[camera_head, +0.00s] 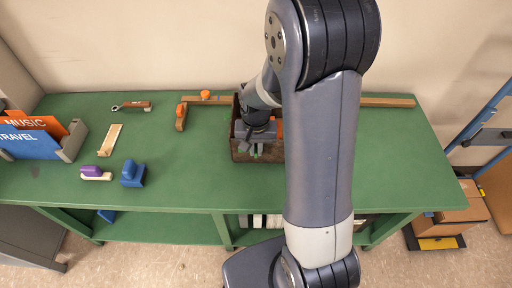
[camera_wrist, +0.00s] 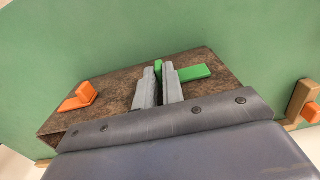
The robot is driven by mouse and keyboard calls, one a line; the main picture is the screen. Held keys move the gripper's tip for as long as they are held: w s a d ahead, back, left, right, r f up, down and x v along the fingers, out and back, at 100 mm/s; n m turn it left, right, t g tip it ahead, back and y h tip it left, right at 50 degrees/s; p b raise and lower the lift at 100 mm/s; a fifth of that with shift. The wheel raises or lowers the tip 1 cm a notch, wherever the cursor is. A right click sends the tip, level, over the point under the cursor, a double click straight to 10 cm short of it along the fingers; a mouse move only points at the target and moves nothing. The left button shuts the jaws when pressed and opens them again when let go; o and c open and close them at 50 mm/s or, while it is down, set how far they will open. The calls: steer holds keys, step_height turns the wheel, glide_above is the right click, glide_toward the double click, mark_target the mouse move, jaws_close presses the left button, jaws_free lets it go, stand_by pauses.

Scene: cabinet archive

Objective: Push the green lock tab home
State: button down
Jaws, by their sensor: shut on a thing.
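A brown, mottled box (camera_wrist: 118,92) fills the middle of the wrist view and also shows on the green bench in the head view (camera_head: 239,155). The green lock tab (camera_wrist: 195,73) lies on its top face, with a flat bar reaching right and a small upright part between my fingers. My gripper (camera_wrist: 160,70) is shut on that upright part. In the head view my gripper (camera_head: 255,150) is over the box, partly hidden by my arm. An orange tab (camera_wrist: 80,97) sits at the box's left end. The tab's far end is hidden by the fingers.
Wooden strips with orange clamps (camera_head: 181,117) lie behind and left of the box. The bench between is clear.

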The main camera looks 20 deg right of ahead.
steer(key=shift+w+a, duration=0.25)
steer(key=shift+a, duration=0.45)
steer(key=shift+w+a, duration=0.25)
steer(key=shift+a, duration=0.45)
steer(key=c, duration=1.5)
jaws_free()
step_height(320, 180, up, 5)
steer(key=p, duration=0.3)
steer(key=shift+p, duration=0.4)
step_height(320, 180, up, 11)
steer(key=shift+f, duration=0.1)
